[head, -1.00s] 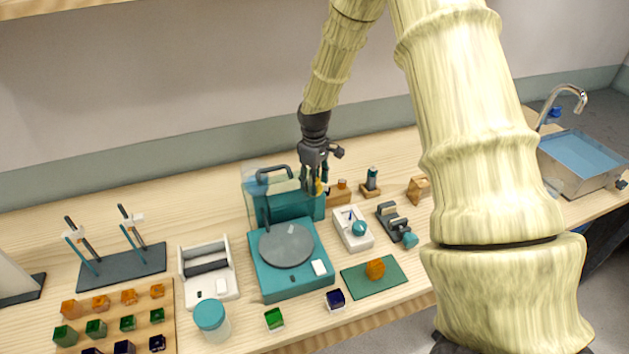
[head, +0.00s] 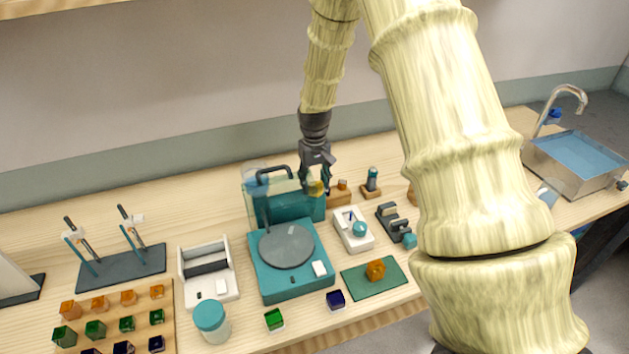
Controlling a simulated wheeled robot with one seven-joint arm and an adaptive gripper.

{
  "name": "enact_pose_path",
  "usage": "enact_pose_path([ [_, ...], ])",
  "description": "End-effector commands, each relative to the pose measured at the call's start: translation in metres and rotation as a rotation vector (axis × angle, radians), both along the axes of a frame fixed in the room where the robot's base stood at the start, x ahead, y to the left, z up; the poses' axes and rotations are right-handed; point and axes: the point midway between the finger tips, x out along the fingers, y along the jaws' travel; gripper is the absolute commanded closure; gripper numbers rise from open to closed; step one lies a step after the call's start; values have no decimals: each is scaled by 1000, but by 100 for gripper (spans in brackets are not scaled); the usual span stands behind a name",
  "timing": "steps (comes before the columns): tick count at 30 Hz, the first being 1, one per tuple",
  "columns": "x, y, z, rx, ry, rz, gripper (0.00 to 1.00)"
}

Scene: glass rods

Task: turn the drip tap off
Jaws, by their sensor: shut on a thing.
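The teal machine (head: 290,268) stands mid-bench, with a round grey disc on top and a teal housing (head: 283,207) behind it. A clear container (head: 256,174) sits at the housing's upper left. The drip tap (head: 316,188) shows as a small yellow part at the housing's right end. My gripper (head: 319,184) reaches down from above and is shut on the tap. The fingers hide part of it, so I cannot tell which way its handle is turned.
Wooden stands (head: 370,183) and a white device (head: 352,230) are close to the right. A rod rack (head: 122,267) and a white cradle (head: 208,272) stand left. A sink (head: 577,165) is at the far right. Some bench between is clear.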

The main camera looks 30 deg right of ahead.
Motion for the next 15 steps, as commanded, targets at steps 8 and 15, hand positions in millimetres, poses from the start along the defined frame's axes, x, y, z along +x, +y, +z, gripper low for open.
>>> enact_pose_path([
  [8, 4, -2, 4, -5, -10, -13, 77],
  [15, 4, -2, 4, -4, -9, -13, 48],
])
